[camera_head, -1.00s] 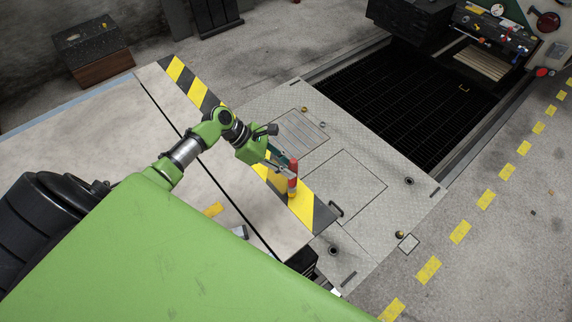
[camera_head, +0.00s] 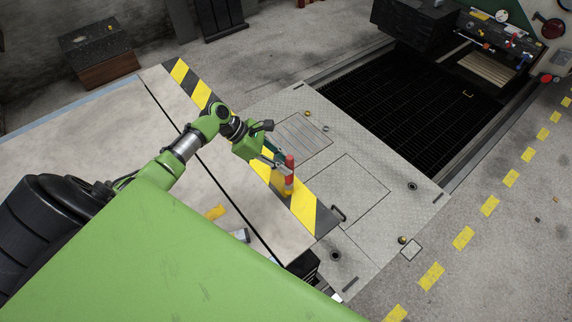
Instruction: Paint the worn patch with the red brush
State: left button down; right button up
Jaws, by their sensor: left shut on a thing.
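My left gripper (camera_head: 276,160) is shut on a slim upright thing, the red brush (camera_head: 289,164), with a red top and lighter and red bands lower down. The brush is over the yellow and black striped edge (camera_head: 303,208) of the pale platform. Its lower end looks close to or on the stripes; I cannot tell if it touches. The arm and gripper hide part of the striped edge. I cannot make out a distinct worn patch. My right gripper is not in view.
A metal plate floor (camera_head: 345,190) with a small black handle (camera_head: 338,214) lies beyond the striped edge. A dark open pit grate (camera_head: 415,105) is farther back. A dark crate (camera_head: 98,55) stands back left. A small yellow piece (camera_head: 215,212) lies on the platform.

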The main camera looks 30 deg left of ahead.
pick_arm(q)
jog(key=w+a+b, duration=0.2)
jog(key=a+b, duration=0.2)
jog(key=a, duration=0.2)
jog(key=w+a+b, duration=0.2)
jog(key=a+b, duration=0.2)
jog(key=a, duration=0.3)
jog(key=shift+w, duration=0.25)
dwell(1.8)
